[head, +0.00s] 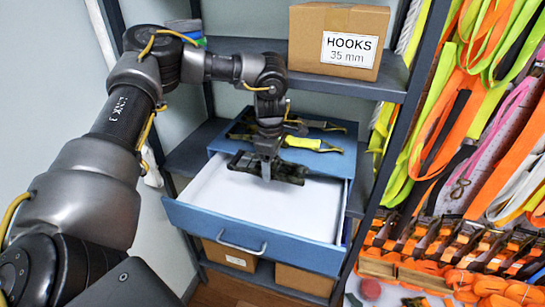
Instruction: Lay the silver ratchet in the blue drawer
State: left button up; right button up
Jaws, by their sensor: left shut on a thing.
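The blue drawer (215,224) is pulled open, with a pale, bare floor inside. My left gripper (266,178) points down over the rear part of the open drawer. It is shut on a small grey thing that I take for the silver ratchet; the dark gripper body hides most of it. I cannot tell whether the ratchet touches the drawer floor. My right gripper is out of view.
Yellow-and-dark ratchets (313,143) lie on the blue cabinet top behind the drawer. A cardboard box marked HOOKS (318,28) stands on the shelf above. Orange and yellow straps (455,115) hang at the right. Cardboard boxes (230,256) sit below the drawer.

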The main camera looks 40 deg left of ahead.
pick_arm(q)
notch_tip(320, 180, down, 3)
jog(key=shift+s+f, duration=0.1)
jog(key=shift+f, duration=0.05)
jog(key=shift+f+b, duration=0.5)
jog(key=shift+f, duration=0.45)
jog(key=shift+f+b, duration=0.95)
jog(key=shift+f, duration=0.9)
jog(key=o, duration=1.6)
jog(key=shift+s+r, duration=0.1)
